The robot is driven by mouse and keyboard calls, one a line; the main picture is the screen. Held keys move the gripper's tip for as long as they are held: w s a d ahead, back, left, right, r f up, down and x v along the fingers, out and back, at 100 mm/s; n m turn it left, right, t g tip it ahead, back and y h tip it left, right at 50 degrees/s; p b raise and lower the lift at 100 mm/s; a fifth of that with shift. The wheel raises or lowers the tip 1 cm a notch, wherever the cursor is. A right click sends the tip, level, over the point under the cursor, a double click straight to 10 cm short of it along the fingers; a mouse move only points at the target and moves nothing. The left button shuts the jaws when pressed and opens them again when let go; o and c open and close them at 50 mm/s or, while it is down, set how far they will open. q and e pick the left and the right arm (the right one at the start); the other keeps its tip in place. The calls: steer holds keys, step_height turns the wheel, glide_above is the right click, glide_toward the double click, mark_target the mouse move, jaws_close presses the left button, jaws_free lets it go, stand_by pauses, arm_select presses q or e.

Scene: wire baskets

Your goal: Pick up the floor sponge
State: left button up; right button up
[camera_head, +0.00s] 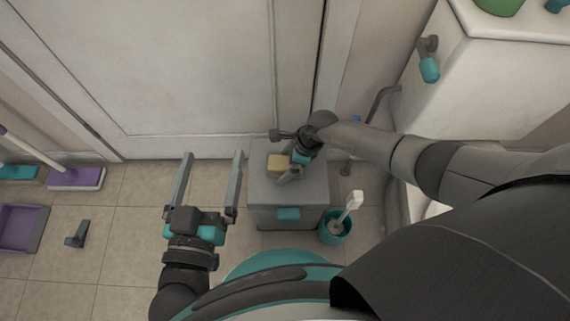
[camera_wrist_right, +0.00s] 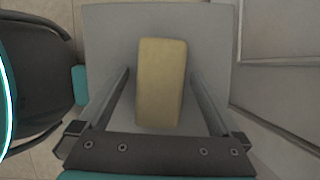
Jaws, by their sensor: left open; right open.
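The sponge is a yellow block (camera_head: 278,164) lying on top of a small grey cabinet (camera_head: 312,190) in the head view. It also shows in the right wrist view (camera_wrist_right: 161,82), upright in the picture between the two fingers. My right gripper (camera_head: 288,172) is over the cabinet top at the sponge; in the wrist view its fingers are apart, one on each side of the sponge with gaps between. My left gripper (camera_head: 209,168) is open and empty, left of the cabinet above the floor.
A teal toilet brush holder (camera_head: 336,232) with a white brush stands right of the cabinet. A white door (camera_head: 150,70) is behind. A purple broom (camera_head: 76,178), a purple dustpan (camera_head: 20,229) and a small dark object (camera_head: 77,234) are on the floor at left.

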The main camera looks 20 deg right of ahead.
steer(key=shift+f, duration=0.15)
steer(key=c, duration=1.4)
